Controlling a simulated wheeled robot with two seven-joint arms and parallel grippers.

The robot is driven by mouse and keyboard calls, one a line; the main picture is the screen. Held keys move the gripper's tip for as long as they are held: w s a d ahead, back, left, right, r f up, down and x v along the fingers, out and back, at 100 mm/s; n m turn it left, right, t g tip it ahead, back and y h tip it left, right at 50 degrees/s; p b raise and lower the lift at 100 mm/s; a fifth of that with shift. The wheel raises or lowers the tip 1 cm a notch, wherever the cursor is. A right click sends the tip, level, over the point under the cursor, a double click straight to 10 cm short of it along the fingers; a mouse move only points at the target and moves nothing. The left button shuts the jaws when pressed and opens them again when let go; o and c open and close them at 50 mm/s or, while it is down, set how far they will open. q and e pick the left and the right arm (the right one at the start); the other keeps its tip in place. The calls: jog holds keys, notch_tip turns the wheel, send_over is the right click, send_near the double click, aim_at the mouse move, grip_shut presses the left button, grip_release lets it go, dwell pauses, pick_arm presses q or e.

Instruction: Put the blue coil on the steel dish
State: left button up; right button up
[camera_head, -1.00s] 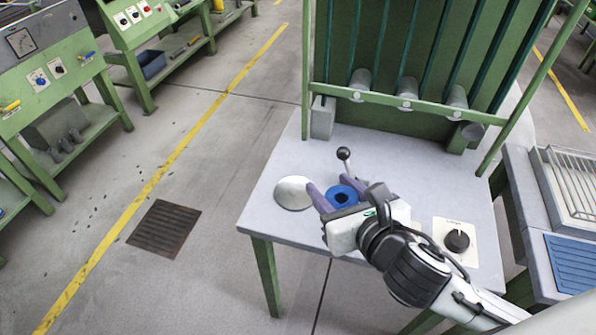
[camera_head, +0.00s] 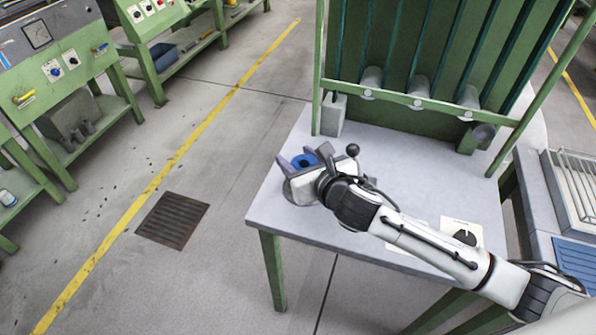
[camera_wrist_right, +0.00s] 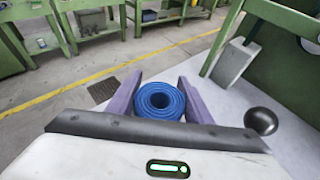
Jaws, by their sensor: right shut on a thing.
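The blue coil (camera_head: 303,161) is held between the purple fingers of my right gripper (camera_head: 304,158), which is shut on it. In the right wrist view, the coil (camera_wrist_right: 160,101) sits between both fingers with its round, spiralled end showing. The steel dish (camera_head: 287,191) is at the left side of the grey table, mostly hidden under my right gripper. Its near left rim shows. The coil appears above the table, near the dish's far side; its exact height is unclear. The dish is hidden in the right wrist view. My left gripper is not in view.
A black-knobbed lever (camera_head: 352,150) stands close to the right of the gripper. A grey block (camera_head: 333,116) and a green frame (camera_head: 420,103) rise behind. A dial plate (camera_head: 464,235) is at the table's front right. The table's middle (camera_head: 410,170) is clear.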

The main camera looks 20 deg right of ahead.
jog(key=shift+f+b, duration=0.35)
jog(key=shift+f, duration=1.45)
jog(key=o, duration=1.1)
jog(key=shift+f, duration=0.15)
jog(key=v, duration=0.6)
jog(key=p+v, duration=0.1)
jog(key=v, duration=0.5)
jog(key=shift+r, duration=0.3)
